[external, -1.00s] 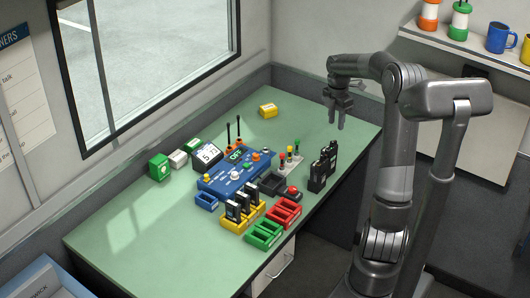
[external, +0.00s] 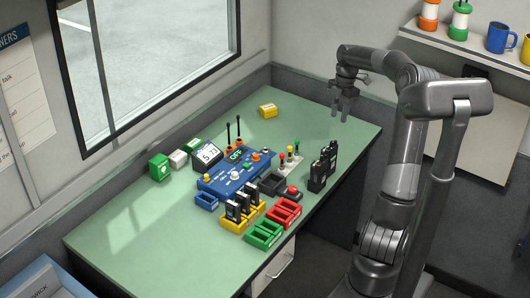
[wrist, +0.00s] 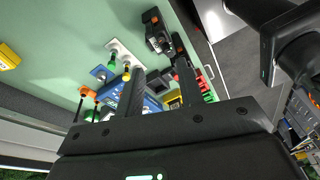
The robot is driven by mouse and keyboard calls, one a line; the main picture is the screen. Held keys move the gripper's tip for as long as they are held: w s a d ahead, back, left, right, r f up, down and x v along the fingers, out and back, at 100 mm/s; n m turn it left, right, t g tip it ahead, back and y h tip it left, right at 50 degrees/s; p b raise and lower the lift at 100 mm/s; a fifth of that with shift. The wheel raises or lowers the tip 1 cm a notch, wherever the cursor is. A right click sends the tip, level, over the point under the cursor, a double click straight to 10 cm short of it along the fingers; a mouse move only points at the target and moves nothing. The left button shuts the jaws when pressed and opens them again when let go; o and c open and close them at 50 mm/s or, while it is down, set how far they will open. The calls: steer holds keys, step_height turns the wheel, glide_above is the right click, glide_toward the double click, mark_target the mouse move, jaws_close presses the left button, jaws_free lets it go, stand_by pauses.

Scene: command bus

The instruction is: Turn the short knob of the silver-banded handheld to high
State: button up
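Two black handhelds (external: 323,170) stand upright close together near the desk's right edge. Several more black handhelds (external: 240,208) stand in a yellow holder (external: 228,224). In the wrist view, black handhelds with orange parts (wrist: 158,34) show at the top centre. I cannot make out a silver band, or which knob is short and how it is set. My gripper (external: 340,118) is open and empty above the desk's far right part, behind the handheld pair and apart from it. Its two fingers (wrist: 160,92) reach into the wrist view, spread apart.
A blue console (external: 235,173) with antennas sits mid-desk, beside a display (external: 207,155). Green (external: 264,234) and red (external: 283,212) trays, a red button (external: 292,191) and a strip of coloured levers (external: 290,160) stand near. A yellow box (external: 268,110) is at the back. The desk's left part is clear.

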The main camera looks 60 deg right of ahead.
mark_target(335, 142)
steer(key=f, duration=0.3)
steer(key=f+y, duration=0.1)
steer(key=f, duration=0.2)
steer(key=a+f+t+y, duration=0.1)
steer(key=f, duration=0.2)
steer(key=shift+s+n, duration=0.3)
steer(key=shift+s, duration=0.05)
steer(key=shift+c, duration=0.3)
steer(key=shift+r, duration=0.1)
jaws_close()
